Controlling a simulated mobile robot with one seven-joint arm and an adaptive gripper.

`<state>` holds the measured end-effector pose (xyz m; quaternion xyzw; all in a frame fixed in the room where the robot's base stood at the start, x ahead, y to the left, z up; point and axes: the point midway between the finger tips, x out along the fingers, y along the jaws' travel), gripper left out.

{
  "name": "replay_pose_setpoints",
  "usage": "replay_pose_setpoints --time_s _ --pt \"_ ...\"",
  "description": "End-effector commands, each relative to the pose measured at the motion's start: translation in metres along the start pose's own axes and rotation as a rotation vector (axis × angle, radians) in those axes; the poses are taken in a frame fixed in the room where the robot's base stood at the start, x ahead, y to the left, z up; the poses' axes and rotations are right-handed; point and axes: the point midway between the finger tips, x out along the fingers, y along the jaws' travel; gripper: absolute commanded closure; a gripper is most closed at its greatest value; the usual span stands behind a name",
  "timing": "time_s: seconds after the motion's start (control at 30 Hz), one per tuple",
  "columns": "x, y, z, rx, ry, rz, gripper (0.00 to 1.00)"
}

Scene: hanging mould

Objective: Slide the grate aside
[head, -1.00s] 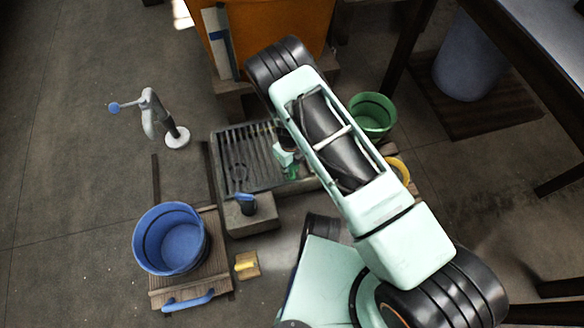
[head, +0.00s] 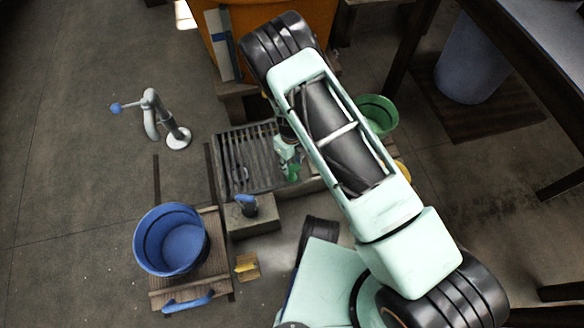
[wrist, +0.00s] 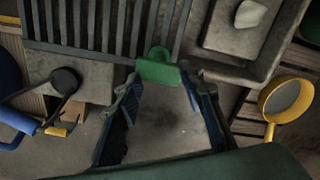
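The dark slatted grate (head: 238,152) lies over the left part of a grey stone basin (head: 312,186). It also shows at the top of the wrist view (wrist: 100,30). A green handle (wrist: 158,68) sits at the grate's near right corner. My arm hides the basin's right end there.
A pale stone (wrist: 250,13) lies in the uncovered right part of the basin. A blue bucket (head: 172,240) stands on boards at left. A grey pump (head: 158,115) stands behind it. A green bucket (head: 378,115) and yellow pot (wrist: 286,98) are at right.

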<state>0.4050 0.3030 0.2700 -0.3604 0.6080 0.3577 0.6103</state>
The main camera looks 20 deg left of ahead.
Motion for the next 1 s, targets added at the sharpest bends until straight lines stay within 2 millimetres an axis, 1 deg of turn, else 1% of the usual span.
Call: replay_pose_setpoints --time_s 0.03,0.2,0.3,0.4,0.6,1.0 --pt "-0.011 0.001 0.001 -0.001 -0.002 0.000 0.64" --pt "-0.040 0.001 0.000 -0.001 0.000 0.001 0.64" --pt "-0.053 0.000 0.000 -0.002 0.000 -0.001 0.64" --pt "-0.061 0.000 -0.001 -0.001 0.001 0.000 0.64" --pt "-0.066 0.001 -0.001 0.000 0.001 0.001 0.64" --pt "-0.066 0.000 -0.001 0.000 0.001 0.001 0.64"
